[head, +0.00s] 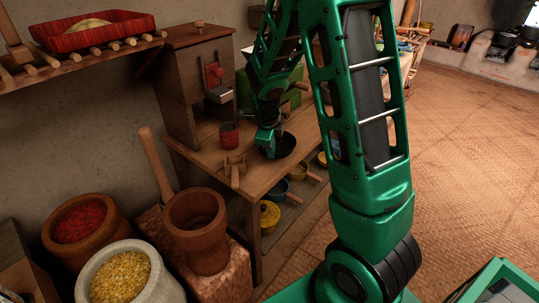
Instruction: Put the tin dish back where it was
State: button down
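A dark, round, shallow dish (286,145) sits on the wooden table (262,178), near its front edge. I cannot tell for sure that it is the tin dish; no other dish on the tabletop is clear. My green gripper (267,148) points down at the left side of this dish, and partly covers it. The fingertips are small and dark against the dish, so I cannot see whether they are apart, shut or touching its rim.
A red cup (229,135) and a wooden tool (232,170) stand left of my gripper. A wooden cabinet (188,85) rises behind them. Pots, including a yellow one (269,214), sit on the lower shelf. A mortar (197,232) stands front left. The floor at right is clear.

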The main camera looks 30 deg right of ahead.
jog(key=shift+f, duration=0.8)
jog(key=c, duration=2)
grip_release()
jog(key=v, duration=1.2)
jog(key=shift+s+d+r+n+g+y, duration=0.4)
jog(key=shift+s+d+r+n, duration=0.35)
jog(key=shift+s+n, duration=3.55)
jog(key=shift+s+d+r+n+g+y, duration=0.7)
jog(key=shift+s+n, duration=2)
jog(key=shift+s, duration=3.1)
jog(key=shift+s+d+r+n+y, duration=0.35)
jog(key=shift+s+r+n, duration=0.75)
jog(key=shift+s+n, duration=3.2)
